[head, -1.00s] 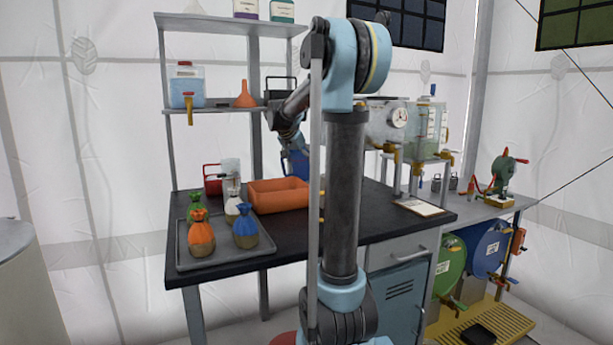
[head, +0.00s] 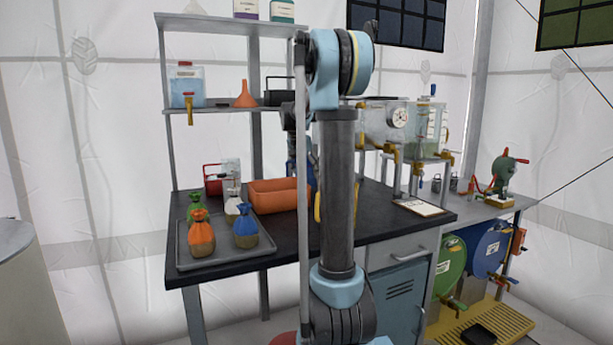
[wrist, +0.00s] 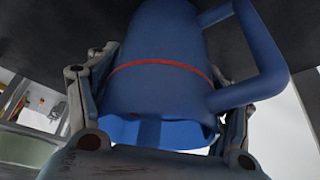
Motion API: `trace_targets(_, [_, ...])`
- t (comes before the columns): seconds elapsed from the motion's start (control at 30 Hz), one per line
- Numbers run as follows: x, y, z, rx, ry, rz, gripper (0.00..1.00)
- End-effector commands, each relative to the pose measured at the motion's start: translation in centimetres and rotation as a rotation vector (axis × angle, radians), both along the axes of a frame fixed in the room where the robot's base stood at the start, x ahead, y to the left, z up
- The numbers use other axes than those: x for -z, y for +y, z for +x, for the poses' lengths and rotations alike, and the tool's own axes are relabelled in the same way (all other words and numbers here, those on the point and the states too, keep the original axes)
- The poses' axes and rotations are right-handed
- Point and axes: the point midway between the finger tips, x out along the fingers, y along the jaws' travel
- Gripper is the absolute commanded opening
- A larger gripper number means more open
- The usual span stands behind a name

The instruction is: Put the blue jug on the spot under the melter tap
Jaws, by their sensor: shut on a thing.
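The blue jug (wrist: 160,70) with a red band fills the middle of the wrist view, its handle to the right and its open rim toward the bottom. My gripper (wrist: 160,105) is shut on it, with a finger on each side. In the head view the jug (head: 291,171) is mostly hidden behind my arm, over the black bench; its exact tilt and height cannot be told. The melter (head: 378,122), a box with a round gauge, stands at the back right with brass taps below it. The spot under its tap is not clearly visible.
An orange tray (head: 280,197) and a grey tray (head: 222,258) with several tied bags lie on the bench (head: 300,237). A clipboard (head: 418,207) lies near the right edge. A shelf (head: 222,110) stands behind at left.

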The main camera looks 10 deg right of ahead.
Motion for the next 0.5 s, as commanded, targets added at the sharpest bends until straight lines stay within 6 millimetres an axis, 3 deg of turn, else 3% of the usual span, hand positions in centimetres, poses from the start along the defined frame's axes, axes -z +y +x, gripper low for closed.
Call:
trace_targets(0.23, [1.4,-0.1,0.1,-0.001,0.024,0.025,0.28])
trace_targets(0.5, [1.5,-0.1,0.1,-0.001,0.024,0.024,0.28])
